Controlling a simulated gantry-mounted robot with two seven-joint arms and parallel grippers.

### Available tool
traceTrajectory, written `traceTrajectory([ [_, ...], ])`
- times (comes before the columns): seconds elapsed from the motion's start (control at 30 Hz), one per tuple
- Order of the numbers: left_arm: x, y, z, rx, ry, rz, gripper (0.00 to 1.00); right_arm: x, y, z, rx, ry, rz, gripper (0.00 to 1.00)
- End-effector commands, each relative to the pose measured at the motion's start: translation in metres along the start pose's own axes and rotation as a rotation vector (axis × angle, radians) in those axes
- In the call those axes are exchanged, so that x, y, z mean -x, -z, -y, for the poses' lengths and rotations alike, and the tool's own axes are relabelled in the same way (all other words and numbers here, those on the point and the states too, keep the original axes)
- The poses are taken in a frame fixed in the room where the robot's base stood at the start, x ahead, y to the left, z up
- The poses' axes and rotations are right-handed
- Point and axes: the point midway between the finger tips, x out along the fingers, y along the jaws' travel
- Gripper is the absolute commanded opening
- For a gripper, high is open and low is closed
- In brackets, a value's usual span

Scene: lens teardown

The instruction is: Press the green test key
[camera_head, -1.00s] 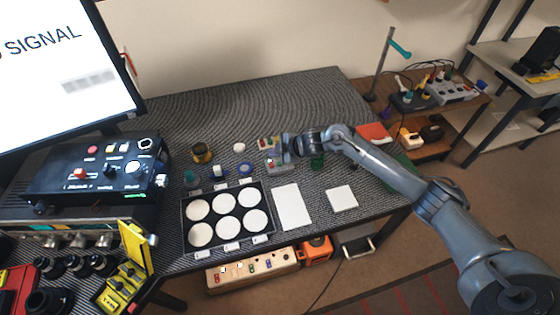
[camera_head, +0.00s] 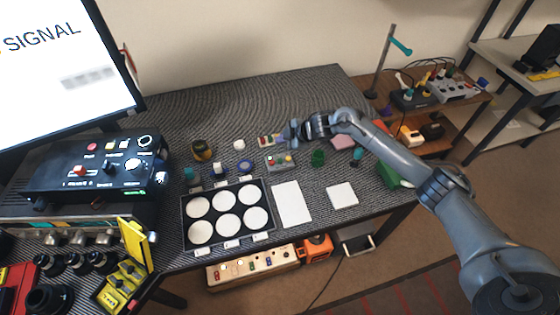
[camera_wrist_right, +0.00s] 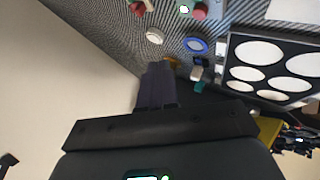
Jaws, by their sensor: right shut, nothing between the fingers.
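My left gripper is not in view.
A black tray (camera_head: 184,222) with several white discs lies left of two white pads (camera_head: 291,204). A blue ring (camera_head: 245,167), a white disc (camera_head: 239,145) and a green piece (camera_head: 318,158) are nearby.

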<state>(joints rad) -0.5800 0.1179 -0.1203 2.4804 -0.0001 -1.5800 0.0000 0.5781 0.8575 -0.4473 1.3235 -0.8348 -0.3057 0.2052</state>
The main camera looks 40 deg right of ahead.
Motion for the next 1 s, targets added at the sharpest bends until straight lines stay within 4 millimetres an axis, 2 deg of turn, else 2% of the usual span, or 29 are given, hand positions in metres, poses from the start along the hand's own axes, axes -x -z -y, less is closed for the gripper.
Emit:
traceTrajectory([
  [0.53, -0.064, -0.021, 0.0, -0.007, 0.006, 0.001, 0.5, -0.042, -0.031, 0.031, 0.0, 0.0, 0.0, 0.0],
  [0.8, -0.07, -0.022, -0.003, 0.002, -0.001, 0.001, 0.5, -0.055, -0.04, 0.04, -0.001, 0.0, 0.0, 0.0],
  [1.0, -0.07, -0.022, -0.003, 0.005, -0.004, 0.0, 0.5, -0.057, -0.041, 0.041, 0.0, 0.0, 0.0, 0.0],
])
